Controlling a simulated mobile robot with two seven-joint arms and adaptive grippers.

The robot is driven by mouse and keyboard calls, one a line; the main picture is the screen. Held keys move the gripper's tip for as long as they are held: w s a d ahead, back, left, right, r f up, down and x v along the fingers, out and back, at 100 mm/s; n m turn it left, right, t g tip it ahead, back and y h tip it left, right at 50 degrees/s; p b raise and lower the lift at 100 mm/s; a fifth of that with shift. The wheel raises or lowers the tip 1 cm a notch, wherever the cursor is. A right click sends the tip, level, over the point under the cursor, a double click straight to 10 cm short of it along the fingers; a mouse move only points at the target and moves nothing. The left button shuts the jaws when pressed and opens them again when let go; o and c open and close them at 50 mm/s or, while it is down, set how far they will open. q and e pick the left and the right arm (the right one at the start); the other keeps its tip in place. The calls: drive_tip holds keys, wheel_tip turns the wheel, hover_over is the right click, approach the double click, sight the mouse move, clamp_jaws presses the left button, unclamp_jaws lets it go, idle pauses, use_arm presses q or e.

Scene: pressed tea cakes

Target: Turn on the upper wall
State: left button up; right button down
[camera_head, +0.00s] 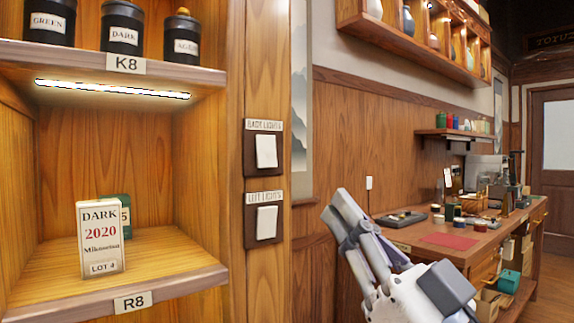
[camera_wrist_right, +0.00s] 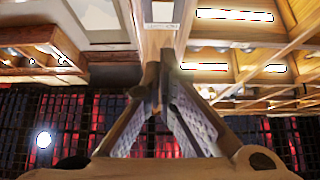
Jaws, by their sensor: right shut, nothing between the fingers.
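Two wall switches with pale rockers in dark plates are stacked on the wooden post in the head view. In the right wrist view, the closed fingertips (camera_wrist_right: 158,72) lie below a pale switch (camera_wrist_right: 162,11) at the top edge; I cannot tell which one. My left gripper is not in view.
Left of the post, shelves hold dark canisters (camera_head: 122,28) and a tea box (camera_head: 103,238); a light strip (camera_head: 112,89) glows under the upper shelf. A wooden counter (camera_head: 455,240) with small items stands at right. A wall shelf (camera_head: 415,40) hangs above.

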approach(269, 143)
wheel_tip(269, 143, up, 3)
drive_tip(key=w+a, duration=0.2)
drive_tip(key=w, duration=0.1)
drive_tip(key=shift+f, duration=0.1)
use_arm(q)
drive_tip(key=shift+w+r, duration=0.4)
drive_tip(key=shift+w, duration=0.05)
